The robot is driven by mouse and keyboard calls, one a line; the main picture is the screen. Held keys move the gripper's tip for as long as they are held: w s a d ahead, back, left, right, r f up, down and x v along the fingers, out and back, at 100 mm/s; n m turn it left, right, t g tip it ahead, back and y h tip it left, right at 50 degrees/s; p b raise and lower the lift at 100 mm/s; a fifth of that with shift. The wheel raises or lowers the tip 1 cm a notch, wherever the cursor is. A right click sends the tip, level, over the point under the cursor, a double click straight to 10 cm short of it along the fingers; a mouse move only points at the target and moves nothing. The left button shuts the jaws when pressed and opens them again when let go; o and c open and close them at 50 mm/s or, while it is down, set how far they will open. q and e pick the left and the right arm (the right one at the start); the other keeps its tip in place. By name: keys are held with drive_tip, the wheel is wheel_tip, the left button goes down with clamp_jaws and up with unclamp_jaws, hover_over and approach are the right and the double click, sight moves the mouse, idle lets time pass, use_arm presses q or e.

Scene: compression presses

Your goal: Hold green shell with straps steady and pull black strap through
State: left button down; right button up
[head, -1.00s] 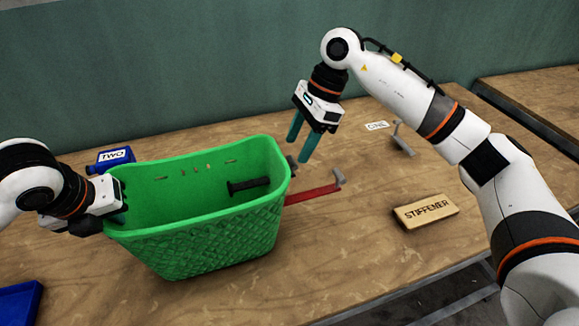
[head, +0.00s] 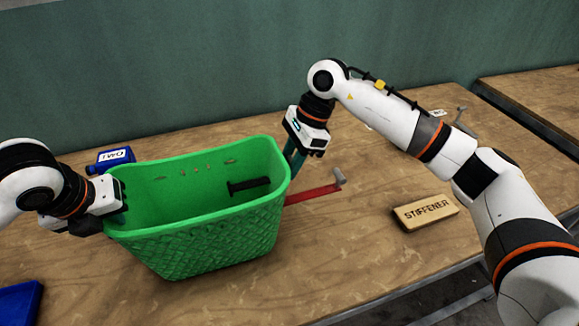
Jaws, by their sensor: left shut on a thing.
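The green shell (head: 200,238) is an upright open basket with a woven-pattern wall, standing on the table. A short black strap (head: 248,185) shows inside it against the right part of the wall. A red strap (head: 312,195) with a grey end (head: 339,178) sticks out from its right side. My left gripper (head: 118,203) is shut on the shell's left rim. My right gripper (head: 294,160) points down just behind the shell's right corner. Its fingertips are partly hidden behind the rim, so I cannot tell whether they hold anything.
A blue holder marked TWO (head: 112,159) stands behind the shell at left. A wooden block marked STIFFENER (head: 425,212) lies at right. A blue tray (head: 20,303) is at the lower left. A grey-ended item (head: 460,119) lies behind my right arm. The table right of the shell is mostly clear.

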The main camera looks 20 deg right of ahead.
drive_tip(key=c, duration=0.5)
drive_tip(key=shift+o, duration=0.2)
drive_tip(key=shift+d, duration=0.1)
drive_tip(key=d, duration=0.7)
drive_tip(key=o, duration=1.2)
drive_tip(key=shift+w, duration=0.1)
drive_tip(key=shift+c, duration=0.2)
drive_tip(key=shift+d, duration=0.1)
drive_tip(key=v, duration=1.2)
use_arm(q)
drive_tip(key=c, duration=1.5)
unclamp_jaws()
